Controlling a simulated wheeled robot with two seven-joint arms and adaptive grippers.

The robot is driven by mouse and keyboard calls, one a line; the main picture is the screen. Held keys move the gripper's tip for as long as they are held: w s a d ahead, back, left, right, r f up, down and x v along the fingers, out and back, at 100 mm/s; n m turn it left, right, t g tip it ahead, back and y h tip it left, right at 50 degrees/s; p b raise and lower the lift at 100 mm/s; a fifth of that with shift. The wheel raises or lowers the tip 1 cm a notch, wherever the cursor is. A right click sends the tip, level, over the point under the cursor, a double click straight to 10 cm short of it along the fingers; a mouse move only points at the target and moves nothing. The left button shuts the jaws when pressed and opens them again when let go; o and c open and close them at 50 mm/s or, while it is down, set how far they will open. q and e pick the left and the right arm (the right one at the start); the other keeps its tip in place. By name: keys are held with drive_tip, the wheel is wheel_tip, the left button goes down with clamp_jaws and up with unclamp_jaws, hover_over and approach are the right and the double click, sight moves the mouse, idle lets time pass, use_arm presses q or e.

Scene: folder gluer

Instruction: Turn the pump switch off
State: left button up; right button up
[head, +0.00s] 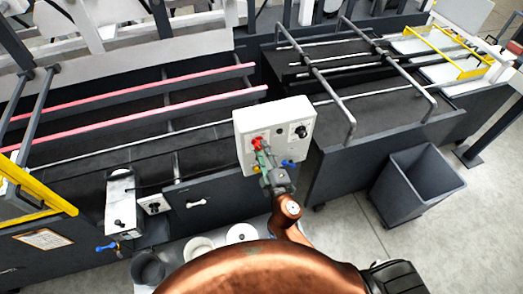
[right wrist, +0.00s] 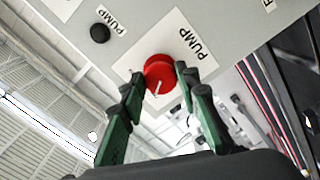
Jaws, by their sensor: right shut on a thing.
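The pump switch is a red round knob (head: 257,143) on the front of a white control box (head: 278,112). In the right wrist view the red knob (right wrist: 160,72) sits on a white plate marked PUMP, with a pale line across its face. My right gripper (head: 262,150) is at the knob; in the right wrist view its two green-and-black fingers (right wrist: 158,84) are on either side of the knob, shut on it. The fingertips cover the knob's sides. My left gripper is not in view.
A black knob (head: 300,131) is on the same box, to the right. A black button (right wrist: 100,33) with a PUMP label is near the red knob. A dark bin (head: 423,180) stands on the floor at the right. Machine rails (head: 130,97) run behind at left.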

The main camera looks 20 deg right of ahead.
drive_tip(key=shift+n, duration=0.7)
drive_tip(key=o, duration=1.2)
drive_tip(key=shift+c, duration=0.2)
drive_tip(key=shift+s, duration=0.25)
drive_tip(key=s, duration=1.1)
drive_tip(key=shift+s+d, duration=0.2)
drive_tip(key=shift+s, duration=0.05)
